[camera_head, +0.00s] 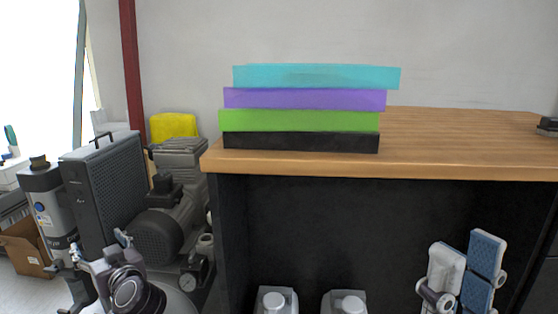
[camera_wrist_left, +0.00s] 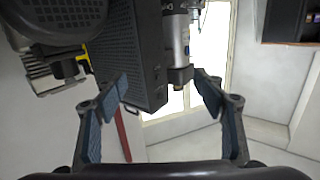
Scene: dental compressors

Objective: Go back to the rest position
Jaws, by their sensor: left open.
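My left gripper (camera_head: 98,247) is at the lower left of the head view, in front of the compressor equipment. In the left wrist view its two blue-padded fingers (camera_wrist_left: 163,90) stand wide apart with nothing between them. A dark perforated case and a grey cylinder show beyond the fingers. My right gripper (camera_head: 466,262) is at the lower right of the head view, in front of the dark counter front. Its blue-padded fingers look apart, and I see nothing held.
A wooden counter (camera_head: 460,140) carries a stack of cyan, purple, green and black slabs (camera_head: 305,98). A dark perforated case (camera_head: 105,180), a grey cylinder (camera_head: 48,215) and a compressor motor (camera_head: 155,235) stand at left. A cardboard box (camera_head: 25,248) is on the floor. The counter's right top is largely clear.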

